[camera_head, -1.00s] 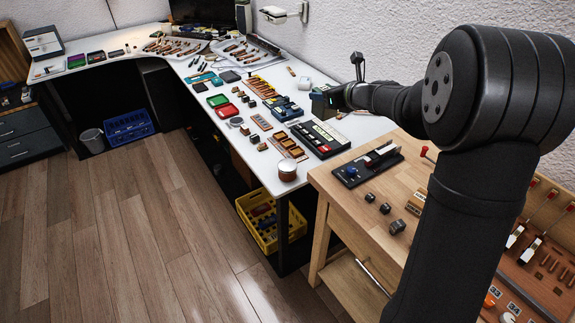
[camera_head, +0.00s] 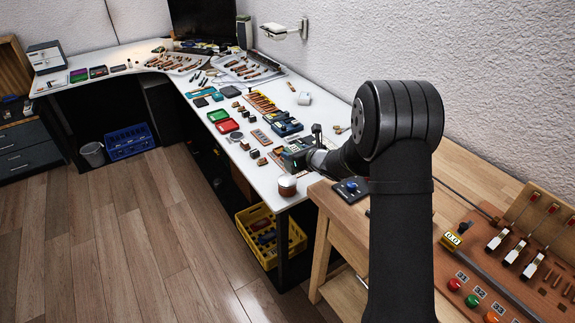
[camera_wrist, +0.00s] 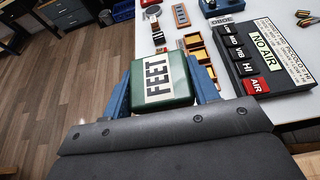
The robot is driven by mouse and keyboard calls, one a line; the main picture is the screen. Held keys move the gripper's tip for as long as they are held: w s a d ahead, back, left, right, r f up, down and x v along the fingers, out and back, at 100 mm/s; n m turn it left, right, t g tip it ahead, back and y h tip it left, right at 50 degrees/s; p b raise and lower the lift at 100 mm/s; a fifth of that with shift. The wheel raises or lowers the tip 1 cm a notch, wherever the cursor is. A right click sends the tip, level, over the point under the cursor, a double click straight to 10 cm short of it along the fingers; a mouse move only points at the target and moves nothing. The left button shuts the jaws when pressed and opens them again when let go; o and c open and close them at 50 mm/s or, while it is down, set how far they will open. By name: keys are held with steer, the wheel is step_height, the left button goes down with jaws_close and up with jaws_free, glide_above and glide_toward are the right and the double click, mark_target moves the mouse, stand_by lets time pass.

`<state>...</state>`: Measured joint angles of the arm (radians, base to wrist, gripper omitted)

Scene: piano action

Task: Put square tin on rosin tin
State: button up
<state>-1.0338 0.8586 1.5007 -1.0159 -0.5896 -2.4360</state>
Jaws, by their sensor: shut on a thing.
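The square tin (camera_wrist: 165,80) is green with a white label reading "FEET". In the wrist view it sits between the blue fingers of my gripper (camera_wrist: 165,88), which is shut on it. In the head view my gripper (camera_head: 297,160) and the dark green tin (camera_head: 292,163) are at the near right end of the white table, close to the rosin tin. The rosin tin (camera_head: 287,187) is round, with a pale lid and brownish side, at the table's near corner. It appears just below the held tin; the gap cannot be told. The rosin tin does not show in the wrist view.
A black panel with "NO AIR" and several keys (camera_wrist: 264,50) lies right of the held tin. Small wooden trays (camera_wrist: 197,55) lie beyond it. The wooden bench (camera_head: 335,205) adjoins at right. A yellow crate (camera_head: 262,238) is under the table.

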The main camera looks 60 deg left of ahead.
mark_target(288, 163)
steer(key=shift+s+a+f, duration=0.85)
steer(key=shift+a, duration=0.25)
steer(key=shift+f, duration=1.95)
steer(key=shift+f, duration=0.1)
steer(key=o, duration=1.2)
steer(key=shift+f, duration=0.1)
steer(key=shift+c, duration=0.2)
steer(key=v, duration=1.2)
